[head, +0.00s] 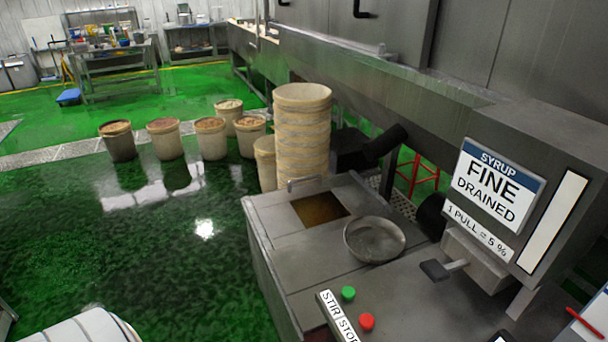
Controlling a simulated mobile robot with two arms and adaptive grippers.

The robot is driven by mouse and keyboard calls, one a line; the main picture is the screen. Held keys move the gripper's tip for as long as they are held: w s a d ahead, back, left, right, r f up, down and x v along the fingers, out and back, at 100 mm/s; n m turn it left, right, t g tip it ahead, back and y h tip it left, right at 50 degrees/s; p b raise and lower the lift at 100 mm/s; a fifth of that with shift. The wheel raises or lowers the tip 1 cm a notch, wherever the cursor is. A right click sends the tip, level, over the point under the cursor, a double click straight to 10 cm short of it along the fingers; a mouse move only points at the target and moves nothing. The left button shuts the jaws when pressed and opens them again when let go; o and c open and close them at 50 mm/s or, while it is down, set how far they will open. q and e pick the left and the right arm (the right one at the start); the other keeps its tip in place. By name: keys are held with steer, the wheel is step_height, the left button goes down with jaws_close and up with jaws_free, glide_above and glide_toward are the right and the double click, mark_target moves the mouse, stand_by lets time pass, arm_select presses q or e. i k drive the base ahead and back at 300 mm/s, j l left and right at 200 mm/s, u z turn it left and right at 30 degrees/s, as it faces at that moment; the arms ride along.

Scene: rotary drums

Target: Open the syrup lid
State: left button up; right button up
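A grey metal syrup tank (262,222) stands at the centre right of the head view. Its top has a square opening (320,208) with brown content showing. A bar handle (304,181) stands at the back edge of the tank top, behind the opening. I cannot tell for certain which panel is the lid or how it sits. A round metal bowl or strainer (374,240) is on the top, right of the opening. Neither of my grippers is in view.
A "SYRUP FINE DRAINED" sign (488,185) and a pull lever (440,269) are at the right. Green (348,293) and red (367,321) buttons sit at the front. A tall stack of tubs (302,135) stands behind the tank. Green floor (150,250) is open at left.

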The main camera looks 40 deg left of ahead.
mark_target(283, 227)
steer(key=i+j+z, duration=0.15)
steer(key=j+z, duration=0.15)
steer(key=j, duration=1.15)
steer(key=j+z, duration=0.35)
steer(key=j, duration=1.1)
